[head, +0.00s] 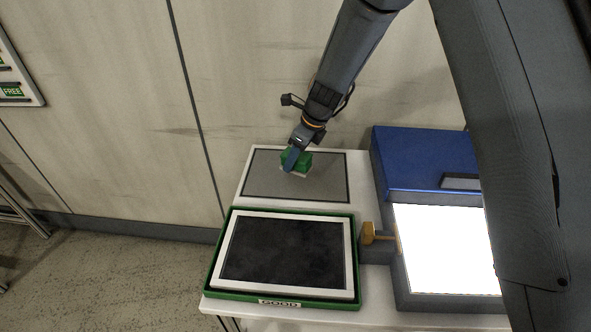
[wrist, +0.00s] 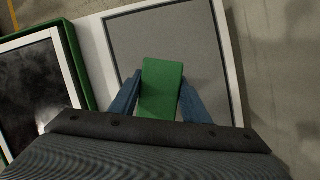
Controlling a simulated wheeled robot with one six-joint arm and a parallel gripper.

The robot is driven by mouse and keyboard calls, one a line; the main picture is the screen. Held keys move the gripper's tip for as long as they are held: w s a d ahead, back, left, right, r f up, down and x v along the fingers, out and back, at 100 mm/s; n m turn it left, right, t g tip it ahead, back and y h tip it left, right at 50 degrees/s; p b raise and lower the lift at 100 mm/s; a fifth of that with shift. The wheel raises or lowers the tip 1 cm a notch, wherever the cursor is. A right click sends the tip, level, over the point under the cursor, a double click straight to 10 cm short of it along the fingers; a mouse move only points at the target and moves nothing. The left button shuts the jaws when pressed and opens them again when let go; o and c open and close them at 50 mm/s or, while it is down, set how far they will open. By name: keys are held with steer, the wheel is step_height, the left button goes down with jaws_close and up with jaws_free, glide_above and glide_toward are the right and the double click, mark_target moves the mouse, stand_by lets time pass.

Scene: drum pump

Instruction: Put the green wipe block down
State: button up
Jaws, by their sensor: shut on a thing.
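The green wipe block (head: 297,157) is at my gripper, over the grey mat (head: 325,188) on the table's back left part. In the wrist view the green wipe block (wrist: 161,88) sits between the two blue fingers of my gripper (wrist: 158,98), which is shut on it. A pale strip shows under the block in the head view. I cannot tell whether the block touches the mat. The block's sides are partly hidden by the fingers.
A green tray (head: 210,285) labelled GOOD holds a white-framed dark panel (head: 285,250) in front of the mat. A blue-lidded box (head: 420,150) with a bright white panel (head: 443,248) stands right. A yellow-brown knob (head: 368,233) lies between. Bare mat surrounds the block.

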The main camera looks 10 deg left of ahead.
steer(key=shift+f+p, duration=0.45)
steer(key=shift+f, duration=2.2)
steer(key=shift+f, duration=0.1)
steer(key=o, duration=1.1)
